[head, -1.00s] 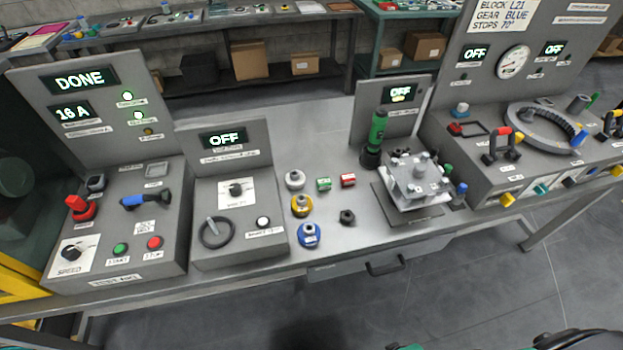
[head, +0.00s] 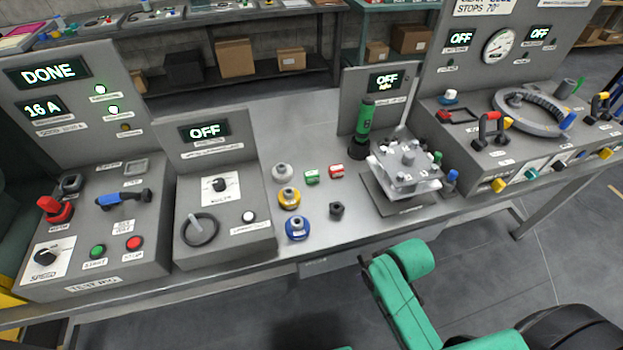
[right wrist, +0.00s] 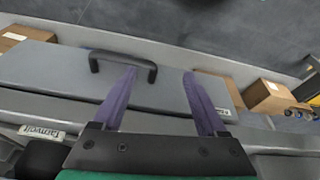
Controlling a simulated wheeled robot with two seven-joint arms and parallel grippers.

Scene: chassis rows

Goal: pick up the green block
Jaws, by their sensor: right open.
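The green block (head: 312,177) is small, with a pale label, and stands on the grey bench top near the middle of the head view. A similar red block (head: 337,171) is just to its right, apart from it. My right arm shows in green at the lower right of the head view, in front of the bench; its fingertips cannot be made out there. In the right wrist view my right gripper (right wrist: 160,88) is open and empty, its two purple fingers apart before a grey drawer front with a black handle. The green block is not in that view. My left gripper is not in view.
Left of the green block are a grey-white (head: 282,172), a yellow (head: 289,198) and a blue round part (head: 298,228). A black nut (head: 337,209) lies in front. A fixture (head: 408,167) and a green cylinder (head: 364,120) stand to the right. An OFF box (head: 222,215) stands left.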

